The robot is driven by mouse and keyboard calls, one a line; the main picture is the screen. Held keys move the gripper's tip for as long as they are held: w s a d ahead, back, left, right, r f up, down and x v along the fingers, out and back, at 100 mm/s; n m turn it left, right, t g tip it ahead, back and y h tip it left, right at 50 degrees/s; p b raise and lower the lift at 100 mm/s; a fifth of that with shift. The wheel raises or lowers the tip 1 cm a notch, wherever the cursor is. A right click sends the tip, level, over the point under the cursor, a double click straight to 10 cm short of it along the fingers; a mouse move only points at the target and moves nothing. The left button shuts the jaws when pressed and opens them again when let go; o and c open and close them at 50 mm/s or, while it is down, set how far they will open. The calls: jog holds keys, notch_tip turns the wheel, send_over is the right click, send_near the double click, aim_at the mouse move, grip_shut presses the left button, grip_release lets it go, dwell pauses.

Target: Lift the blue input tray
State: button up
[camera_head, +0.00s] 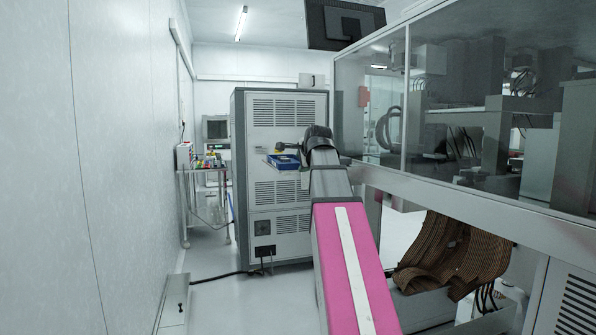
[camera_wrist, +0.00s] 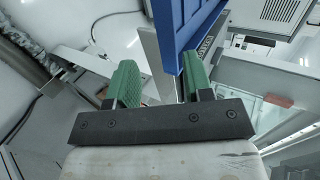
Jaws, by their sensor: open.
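The blue input tray (camera_head: 283,161) shows small in the head view, just left of the dark end of my arm and in front of a grey cabinet. In the wrist view the tray (camera_wrist: 183,28) fills the top middle, seen close up and at a slant. My gripper (camera_wrist: 160,80) is open, with two green fingers apart. The tray's lower corner reaches down next to the right finger. I cannot tell whether they touch. The left finger is clear of the tray. What carries the tray is mostly hidden.
A tall grey vented cabinet (camera_head: 262,215) stands behind the tray. A large glazed machine (camera_head: 490,120) runs along the right, with a brown ribbed cable bundle (camera_head: 452,252) below. A small cart (camera_head: 207,180) stands at the left wall. Floor (camera_head: 240,300) left of my arm is mostly free.

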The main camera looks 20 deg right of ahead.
jog(key=shift+x, duration=3.4)
jog(key=shift+c, duration=0.2)
